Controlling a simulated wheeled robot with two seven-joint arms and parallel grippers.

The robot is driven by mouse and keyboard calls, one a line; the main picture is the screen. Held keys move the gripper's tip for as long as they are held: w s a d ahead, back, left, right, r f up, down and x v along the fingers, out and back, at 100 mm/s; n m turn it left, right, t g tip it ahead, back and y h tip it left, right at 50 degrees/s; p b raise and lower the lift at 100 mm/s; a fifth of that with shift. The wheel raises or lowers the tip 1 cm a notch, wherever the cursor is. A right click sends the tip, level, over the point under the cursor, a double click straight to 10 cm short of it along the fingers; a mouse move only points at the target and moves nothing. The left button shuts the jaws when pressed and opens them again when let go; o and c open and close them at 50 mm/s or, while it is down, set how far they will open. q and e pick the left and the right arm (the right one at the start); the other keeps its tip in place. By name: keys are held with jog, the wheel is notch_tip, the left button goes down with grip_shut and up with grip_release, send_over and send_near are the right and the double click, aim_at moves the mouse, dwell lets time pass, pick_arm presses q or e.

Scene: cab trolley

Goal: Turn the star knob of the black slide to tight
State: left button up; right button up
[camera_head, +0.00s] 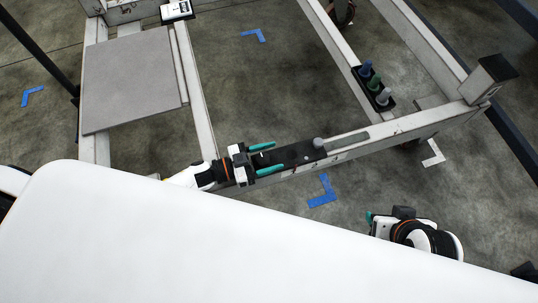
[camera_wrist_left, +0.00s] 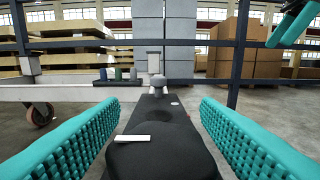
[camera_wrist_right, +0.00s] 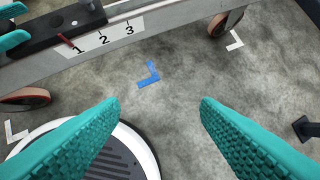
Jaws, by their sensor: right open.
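The black slide (camera_head: 298,153) lies along the trolley's near rail. Its grey star knob (camera_head: 318,143) stands at its far right end; in the left wrist view the knob (camera_wrist_left: 158,81) is upright beyond the fingertips. My left gripper (camera_head: 279,156) is open, its teal fingers apart on either side of the black slide (camera_wrist_left: 155,120), short of the knob. My right gripper (camera_head: 370,217) is low right in the head view, mostly hidden by its own wrist. In the right wrist view its fingers (camera_wrist_right: 160,110) are open and empty, over the floor.
A label numbered 1, 2, 3 (camera_wrist_right: 103,40) is on the rail, with a red pointer (camera_wrist_right: 70,43) at 1. Blue, green and grey pegs stand in a black holder (camera_head: 376,90). A grey plate (camera_head: 130,78) lies at left. Blue floor marks (camera_head: 323,190) lie in front of the rail.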

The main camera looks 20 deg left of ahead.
pick_arm(q)
jog(key=shift+s+a, duration=0.15)
jog(key=shift+a, duration=0.1)
jog(key=v, duration=0.4)
jog(key=shift+s+a+p, duration=0.1)
jog(key=shift+a+p, duration=0.1)
jog(key=shift+p, duration=0.2)
jog(key=v, duration=0.7)
jog(key=shift+f, duration=0.1)
pick_arm(e)
jog(key=s+g, duration=0.1)
jog(key=s+d, duration=0.1)
jog(key=s, duration=0.1)
jog(key=shift+g, duration=0.4)
